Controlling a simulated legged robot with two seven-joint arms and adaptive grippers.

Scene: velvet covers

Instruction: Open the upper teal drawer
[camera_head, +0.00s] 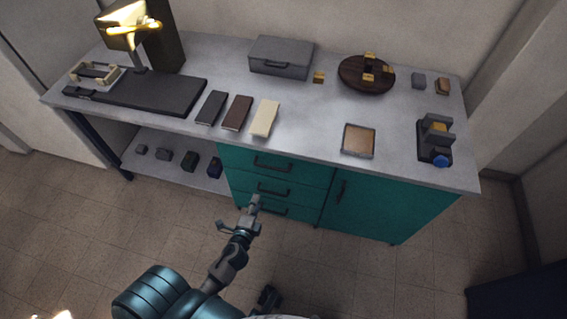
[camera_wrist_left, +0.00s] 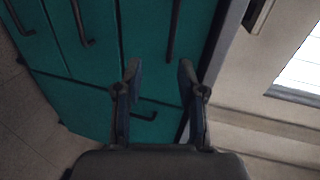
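The upper teal drawer (camera_head: 295,169) is the top one of a stack under the worktop and looks closed. Its dark bar handle (camera_head: 272,166) also shows in the left wrist view (camera_wrist_left: 173,30), where the picture is turned sideways. My left gripper (camera_head: 254,203) is in front of the drawer stack in the head view. In the left wrist view its two fingers (camera_wrist_left: 160,75) are apart with nothing between them. The upper handle lies beyond the fingertips, apart from them, in line with the gap.
Two more drawers with handles (camera_head: 274,189) sit below. A teal door (camera_head: 375,208) with an upright handle is to their right. An open lower shelf (camera_head: 180,178) with small blocks is at the left. Books, tray and other items stand on the worktop (camera_head: 310,125). The floor in front is mostly clear.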

